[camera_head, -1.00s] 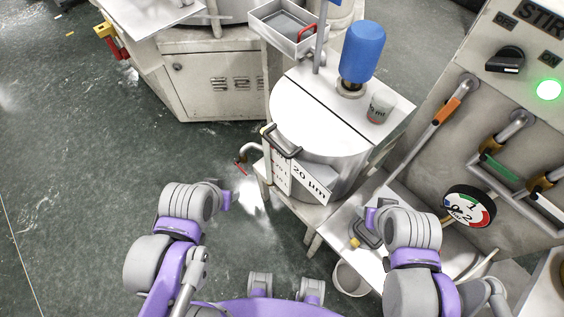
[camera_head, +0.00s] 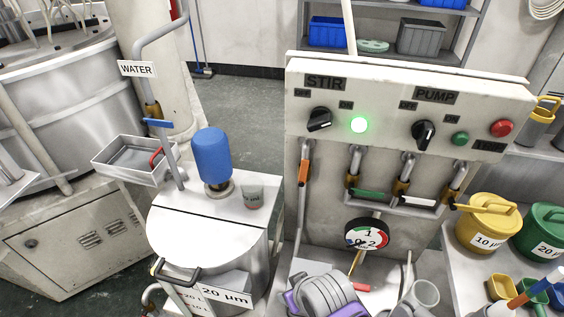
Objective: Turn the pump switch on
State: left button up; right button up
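The pump switch (camera_head: 423,134) is a black rotary knob under the PUMP label (camera_head: 435,95) on the pale control panel (camera_head: 385,78). Its handle stands near upright, with small labels at its upper left and upper right; I cannot read them surely. A dark green lamp (camera_head: 460,138) right of it looks unlit. The STIR knob (camera_head: 319,119) is to the left, its handle closer to level, beside a brightly lit green lamp (camera_head: 359,124). Parts of my arm show at the bottom edge, below and away from the panel. Neither gripper's fingers are in view.
A red button (camera_head: 502,128) sits right of the pump lamp. Pipes with coloured handles and a gauge (camera_head: 367,234) lie below the panel. Yellow (camera_head: 487,225) and green containers stand right.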

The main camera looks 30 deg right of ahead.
aim_at(422, 132)
jog(key=z, duration=1.8)
